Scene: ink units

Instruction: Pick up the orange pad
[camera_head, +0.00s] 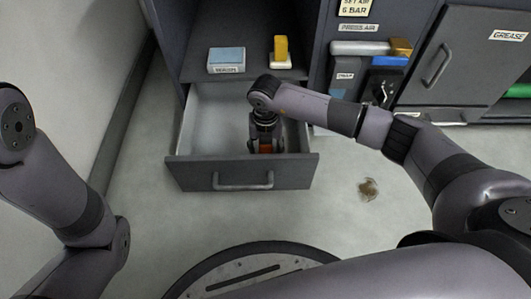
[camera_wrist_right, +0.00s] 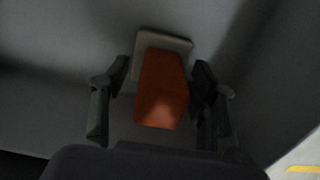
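The orange pad (camera_wrist_right: 162,88) lies inside the open drawer, with a pale grey block or backing (camera_wrist_right: 158,40) at its far end. In the head view only a small bit of its orange (camera_head: 266,148) shows below my right gripper (camera_head: 265,140). My right gripper reaches down into the drawer. In the right wrist view its two fingers (camera_wrist_right: 160,88) stand apart on either side of the pad, with a visible gap at the left and a narrower one at the right. My left arm shows at the left of the head view, but its gripper is out of view.
The drawer front (camera_head: 240,173) with its handle stands pulled out from the cabinet. On the shelf above are a blue-topped box (camera_head: 226,58) and a yellow block (camera_head: 281,48) on a white base. A brown stain (camera_head: 368,189) marks the floor at right.

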